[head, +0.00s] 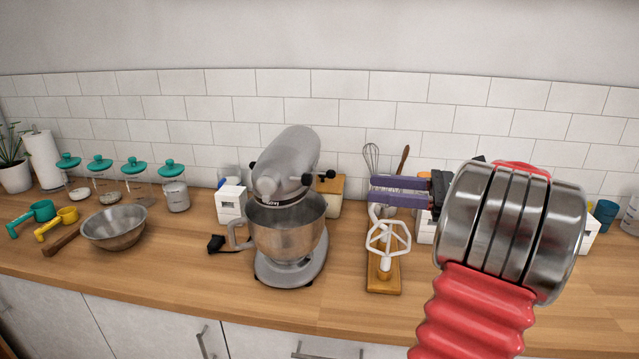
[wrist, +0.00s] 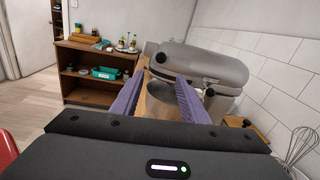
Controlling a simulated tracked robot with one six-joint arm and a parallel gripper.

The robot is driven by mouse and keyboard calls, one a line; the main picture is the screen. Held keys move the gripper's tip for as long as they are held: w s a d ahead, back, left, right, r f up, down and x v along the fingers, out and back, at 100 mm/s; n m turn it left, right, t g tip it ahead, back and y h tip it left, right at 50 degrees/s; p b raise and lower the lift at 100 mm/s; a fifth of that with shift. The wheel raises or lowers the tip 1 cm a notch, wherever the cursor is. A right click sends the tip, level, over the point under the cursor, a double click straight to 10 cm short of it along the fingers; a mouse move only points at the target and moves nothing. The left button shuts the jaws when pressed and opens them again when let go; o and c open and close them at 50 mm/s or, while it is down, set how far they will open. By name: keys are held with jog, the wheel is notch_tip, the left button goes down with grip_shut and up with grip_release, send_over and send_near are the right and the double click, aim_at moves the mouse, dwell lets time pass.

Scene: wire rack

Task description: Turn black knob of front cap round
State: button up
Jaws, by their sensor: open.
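A grey stand mixer (head: 289,165) stands on the wooden counter, its head above a steel bowl (head: 287,225). A black knob (head: 307,180) shows at the front of the head. Another black knob (head: 329,174) sticks out at the right and one at the left (head: 252,168). My gripper (head: 371,189) is open and empty, right of the mixer and apart from it, its purple fingers pointing left.
A whisk (head: 371,158) is behind. A loose metal bowl (head: 115,228), measuring cups and teal-lidded jars (head: 173,188) stand at left. The counter in front of the mixer is clear.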

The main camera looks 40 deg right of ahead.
aim_at(307, 180)
dwell(0.4)
jog(key=x, duration=1.3)
jog(key=shift+w, duration=0.3)
jog(key=shift+a, duration=0.15)
grip_shut()
